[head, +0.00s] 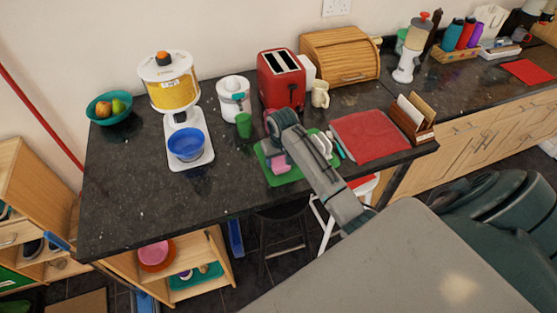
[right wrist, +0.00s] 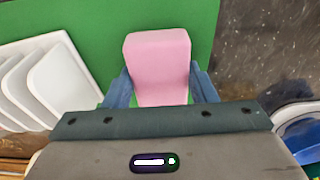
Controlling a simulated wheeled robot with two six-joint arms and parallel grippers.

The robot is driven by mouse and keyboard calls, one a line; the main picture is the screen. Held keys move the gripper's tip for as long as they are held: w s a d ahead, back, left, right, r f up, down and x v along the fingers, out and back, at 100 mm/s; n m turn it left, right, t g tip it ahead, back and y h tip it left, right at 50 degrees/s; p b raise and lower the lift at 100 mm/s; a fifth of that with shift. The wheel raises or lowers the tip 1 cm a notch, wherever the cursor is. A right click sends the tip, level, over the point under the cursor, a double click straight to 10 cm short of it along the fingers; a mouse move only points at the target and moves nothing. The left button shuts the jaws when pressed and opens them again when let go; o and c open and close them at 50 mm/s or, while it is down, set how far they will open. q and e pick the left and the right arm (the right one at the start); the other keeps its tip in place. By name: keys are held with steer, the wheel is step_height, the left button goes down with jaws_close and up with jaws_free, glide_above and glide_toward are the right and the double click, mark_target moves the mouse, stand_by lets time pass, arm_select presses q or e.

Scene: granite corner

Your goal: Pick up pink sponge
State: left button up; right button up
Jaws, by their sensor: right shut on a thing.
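The pink sponge (head: 281,164) is a small pink block at the green mat (head: 274,178) on the dark granite counter. In the right wrist view the sponge (right wrist: 158,62) stands between the two blue-grey fingers of my right gripper (right wrist: 158,88), which touch it on both sides. My right gripper (head: 280,160) is shut on the sponge; its lower part is partly hidden by the gripper body. The green mat (right wrist: 70,20) lies behind the sponge. I cannot tell whether the sponge is clear of the mat. My left gripper is not in view.
White dishes (right wrist: 65,75) in a rack stand close beside the gripper. A green cup (head: 243,125), a red toaster (head: 281,78) and a blue bowl on a scale (head: 186,143) are nearby. A red cloth (head: 369,136) lies to the right. The counter's front left is clear.

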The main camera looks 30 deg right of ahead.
mark_target(279, 159)
steer(key=shift+r, duration=0.1)
steer(key=shift+w+r+b, duration=0.1)
steer(key=shift+r+b, duration=0.4)
steer(key=shift+r, duration=0.05)
step_height(279, 159, up, 2)
steer(key=shift+r+b, duration=0.25)
steer(key=shift+b, duration=0.75)
steer(key=s+r+b, duration=0.1)
steer(key=s+b, duration=0.3)
steer(key=s, duration=1.2)
steer(key=shift+a+r, duration=0.3)
steer(key=shift+r, duration=0.05)
steer(key=shift+s, duration=0.1)
